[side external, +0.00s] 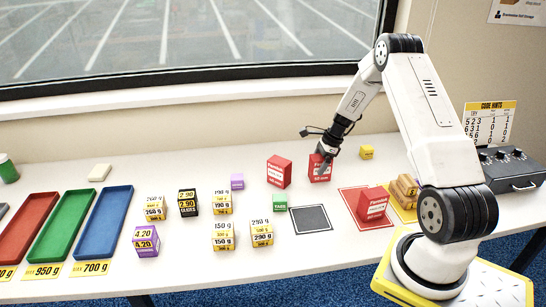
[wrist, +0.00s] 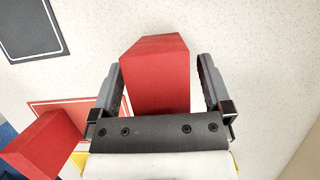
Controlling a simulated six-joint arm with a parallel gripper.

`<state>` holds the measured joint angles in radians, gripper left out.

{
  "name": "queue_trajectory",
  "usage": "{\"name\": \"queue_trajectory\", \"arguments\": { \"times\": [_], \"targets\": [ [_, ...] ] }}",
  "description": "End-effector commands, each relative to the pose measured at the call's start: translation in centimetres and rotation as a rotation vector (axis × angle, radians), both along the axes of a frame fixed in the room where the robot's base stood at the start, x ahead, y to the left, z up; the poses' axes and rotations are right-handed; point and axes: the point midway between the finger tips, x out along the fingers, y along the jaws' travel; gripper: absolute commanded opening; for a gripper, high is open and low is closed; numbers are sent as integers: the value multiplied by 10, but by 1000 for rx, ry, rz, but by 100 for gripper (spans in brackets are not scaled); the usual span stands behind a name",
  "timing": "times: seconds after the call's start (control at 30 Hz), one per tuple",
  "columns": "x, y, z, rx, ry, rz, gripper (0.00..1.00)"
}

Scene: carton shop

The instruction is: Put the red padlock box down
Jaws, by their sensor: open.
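A red box (side external: 319,171) stands upright at the back of the white table, under my gripper (side external: 326,153). In the wrist view the same red box (wrist: 157,78) sits between the two fingers of my gripper (wrist: 159,70). The fingers are open, with a narrow gap on each side of the box. Two similar red boxes stand nearby: one just left (side external: 279,171), and one (side external: 372,204) on a red-bordered mat (side external: 352,194) in front. The latter also shows at the wrist view's lower left (wrist: 40,143). The labels are too small to tell which is the padlock box.
A yellow cube (side external: 367,152) is close on the right. Several weight-labelled blocks and red, green and blue trays (side external: 104,222) fill the left.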

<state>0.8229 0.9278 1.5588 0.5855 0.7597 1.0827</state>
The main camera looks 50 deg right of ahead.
Motion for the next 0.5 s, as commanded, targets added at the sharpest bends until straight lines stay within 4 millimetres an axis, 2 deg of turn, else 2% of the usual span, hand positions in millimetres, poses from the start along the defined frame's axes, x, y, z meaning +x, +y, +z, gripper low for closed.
{"name": "queue_trajectory", "arguments": {
  "times": [0.27, 0.5],
  "targets": [
    [-4, -5, 18, -3, -2, 0, 100],
    [-14, -15, 51, -3, -2, -2, 100]
  ]
}}
